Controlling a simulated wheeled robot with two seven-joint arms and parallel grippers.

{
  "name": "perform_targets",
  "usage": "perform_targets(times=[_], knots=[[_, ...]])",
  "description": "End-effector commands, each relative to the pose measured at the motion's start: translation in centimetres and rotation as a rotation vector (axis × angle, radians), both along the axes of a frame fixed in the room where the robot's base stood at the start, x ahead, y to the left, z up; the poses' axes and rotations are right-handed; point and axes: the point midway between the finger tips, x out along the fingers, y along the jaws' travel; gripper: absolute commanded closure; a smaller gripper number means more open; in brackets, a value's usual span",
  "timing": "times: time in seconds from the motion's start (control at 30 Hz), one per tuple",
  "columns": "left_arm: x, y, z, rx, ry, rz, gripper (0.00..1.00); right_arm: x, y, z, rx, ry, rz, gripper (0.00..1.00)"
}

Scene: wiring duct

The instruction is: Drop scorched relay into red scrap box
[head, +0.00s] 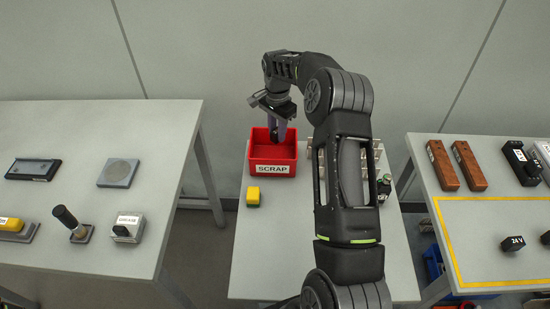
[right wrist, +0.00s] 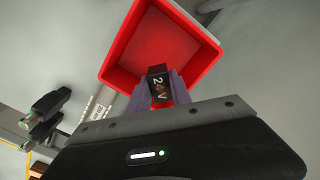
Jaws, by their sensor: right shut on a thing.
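The red scrap box (head: 271,166), labelled SCRAP, stands at the back left of the middle table. My right gripper (head: 278,132) is above the box, pointing down. In the right wrist view its purple fingers (right wrist: 160,92) are shut on a small black relay (right wrist: 157,71) marked 24 V. The relay is over the opening of the red box (right wrist: 130,70), whose visible floor is empty. I cannot make out scorch marks on the relay. My left gripper is not in view.
A yellow block (head: 253,196) sits in front of the box. My right arm hides part of the middle table. Another 24 V block (head: 513,243) lies in the yellow outline on the right table. The left table (head: 60,265) holds several tools.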

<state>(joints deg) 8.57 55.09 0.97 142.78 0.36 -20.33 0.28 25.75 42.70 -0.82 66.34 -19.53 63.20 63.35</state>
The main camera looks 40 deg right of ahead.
Motion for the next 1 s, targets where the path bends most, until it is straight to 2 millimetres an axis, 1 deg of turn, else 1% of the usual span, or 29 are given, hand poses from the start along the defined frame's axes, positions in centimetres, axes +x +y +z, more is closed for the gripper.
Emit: perform_targets(times=[0.03, 0.1, 0.43, 0.47, 0.5, 0.73, 1.0], knots=[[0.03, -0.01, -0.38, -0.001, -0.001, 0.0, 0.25, 0.02, 0.01, -0.59, 0.0, 0.0, 0.0, 1.0], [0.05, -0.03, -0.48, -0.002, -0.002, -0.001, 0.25, 0.03, 0.04, -0.88, 0.0, -0.001, 0.001, 1.0], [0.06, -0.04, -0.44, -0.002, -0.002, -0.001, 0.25, 0.02, 0.03, -0.96, 0.0, -0.001, 0.001, 1.0], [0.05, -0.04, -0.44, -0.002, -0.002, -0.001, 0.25, 0.02, 0.03, -0.96, 0.0, -0.001, 0.001, 0.73], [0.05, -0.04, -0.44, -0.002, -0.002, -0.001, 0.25, 0.02, 0.03, -0.96, 0.0, -0.001, 0.001, 0.69], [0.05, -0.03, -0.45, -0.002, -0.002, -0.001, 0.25, 0.03, 0.02, -0.96, 0.0, -0.001, 0.001, 0.51], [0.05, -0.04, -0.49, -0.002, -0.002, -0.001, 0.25, 0.02, 0.02, -0.93, 0.0, -0.001, 0.001, 0.5]])
